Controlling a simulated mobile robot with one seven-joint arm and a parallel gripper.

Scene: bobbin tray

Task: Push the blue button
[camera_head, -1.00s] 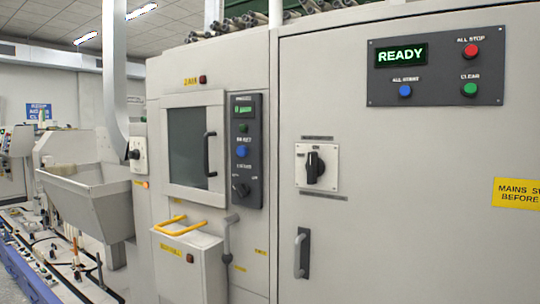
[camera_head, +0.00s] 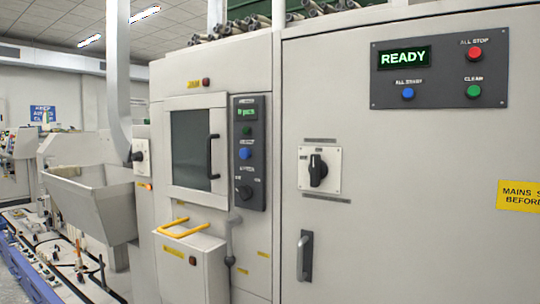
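Two blue buttons show in the head view. One blue button (camera_head: 408,94) is on the dark panel (camera_head: 440,98) at upper right, under a label that seems to read ALL START. The other blue button (camera_head: 245,153) is on the narrow dark panel (camera_head: 249,205) beside the windowed door, below a green button (camera_head: 247,131). The upper right panel also has a red ALL STOP button (camera_head: 475,54), a green CLEAR button (camera_head: 473,91) and a lit READY display (camera_head: 404,58). My gripper is not in view.
A rotary switch (camera_head: 318,170) and a door handle (camera_head: 304,256) stick out from the right cabinet. A yellow-handled box (camera_head: 190,262) and a grey lever (camera_head: 231,240) project at lower middle. A metal hopper (camera_head: 92,205) stands at left.

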